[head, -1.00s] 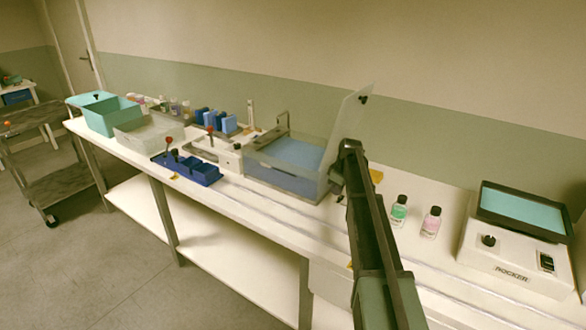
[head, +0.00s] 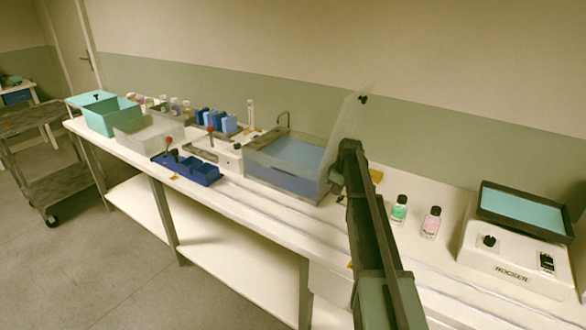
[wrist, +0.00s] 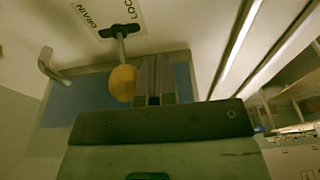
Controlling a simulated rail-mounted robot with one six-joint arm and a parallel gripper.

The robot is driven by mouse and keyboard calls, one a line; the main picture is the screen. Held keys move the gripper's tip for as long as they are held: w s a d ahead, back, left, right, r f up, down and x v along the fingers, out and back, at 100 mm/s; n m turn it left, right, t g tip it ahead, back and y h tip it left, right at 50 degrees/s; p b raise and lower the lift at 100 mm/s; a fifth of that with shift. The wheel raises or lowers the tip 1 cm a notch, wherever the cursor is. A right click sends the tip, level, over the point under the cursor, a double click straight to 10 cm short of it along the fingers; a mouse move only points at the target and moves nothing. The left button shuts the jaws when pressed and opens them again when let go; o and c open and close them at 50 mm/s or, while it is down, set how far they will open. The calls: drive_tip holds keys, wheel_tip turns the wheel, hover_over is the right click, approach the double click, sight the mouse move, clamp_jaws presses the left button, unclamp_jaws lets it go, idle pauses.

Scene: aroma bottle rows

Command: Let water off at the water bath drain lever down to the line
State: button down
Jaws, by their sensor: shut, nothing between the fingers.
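The water bath (head: 262,174) stands mid-bench in the head view, its clear lid (head: 347,112) raised and blue water (head: 297,151) inside. In the wrist view the drain lever's yellow knob (wrist: 122,83) hangs on a metal rod from a dark pivot (wrist: 121,30), beside a label reading DRAIN and LOC. My gripper (wrist: 154,62) is shut and empty, its fingers just right of the knob. I cannot tell whether they touch it. In the head view my arm hides the gripper; a yellow patch (head: 376,175) shows beside it. I cannot make out the level line.
A blue rack (head: 187,169) and teal box (head: 112,118) stand to the left. The front bench strip is mostly clear.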

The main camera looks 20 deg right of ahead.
idle(0.3)
drive_tip(key=shift+s+a, duration=0.85)
drive_tip(key=shift+a, duration=0.1)
drive_tip(key=shift+w+d, duration=0.1)
wheel_tip(320, 180, up, 8)
drive_tip(key=p, duration=0.8)
